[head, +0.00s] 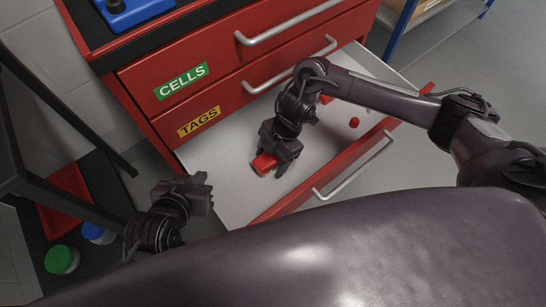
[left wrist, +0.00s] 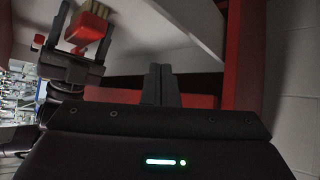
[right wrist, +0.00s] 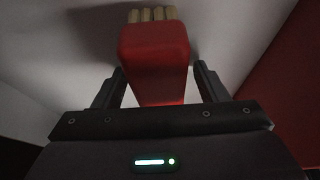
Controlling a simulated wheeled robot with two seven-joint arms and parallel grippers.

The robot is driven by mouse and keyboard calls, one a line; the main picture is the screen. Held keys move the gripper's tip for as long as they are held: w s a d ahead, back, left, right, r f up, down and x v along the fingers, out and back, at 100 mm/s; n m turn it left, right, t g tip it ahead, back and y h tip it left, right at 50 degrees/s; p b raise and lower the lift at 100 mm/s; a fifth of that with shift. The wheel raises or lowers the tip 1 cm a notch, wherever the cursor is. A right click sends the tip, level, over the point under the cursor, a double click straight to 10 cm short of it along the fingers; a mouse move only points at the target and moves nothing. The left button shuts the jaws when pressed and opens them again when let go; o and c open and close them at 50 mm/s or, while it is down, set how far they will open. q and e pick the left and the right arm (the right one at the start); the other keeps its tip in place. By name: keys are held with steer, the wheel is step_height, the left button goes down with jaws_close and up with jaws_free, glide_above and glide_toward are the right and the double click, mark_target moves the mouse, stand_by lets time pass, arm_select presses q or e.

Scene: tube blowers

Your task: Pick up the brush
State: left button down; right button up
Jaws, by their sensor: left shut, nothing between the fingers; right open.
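The brush (head: 265,163) has a red body and pale bristles. It is in the open drawer (head: 222,168), near the drawer's left end in the head view. My right gripper (head: 277,163) reaches down into the drawer with its fingers open at the brush. In the right wrist view the red body (right wrist: 154,55) lies between the two spread fingers, with clear gaps beside it. The brush also shows in the left wrist view (left wrist: 86,30), by the right gripper's fingers. My left gripper (head: 204,181) is shut and empty, outside the drawer at its left.
A small red ball (head: 354,122) and another red item (head: 327,99), partly hidden by my right arm, lie further right in the drawer. The drawer's red front (head: 290,198) has a metal handle (head: 354,166). A dark mat at left holds a red tray (head: 66,200) and green-lidded jar (head: 62,260).

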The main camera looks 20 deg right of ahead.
steer(key=shift+f, duration=0.15)
steer(key=shift+c, duration=0.7)
steer(key=c, duration=0.9)
steer(key=shift+c, duration=0.2)
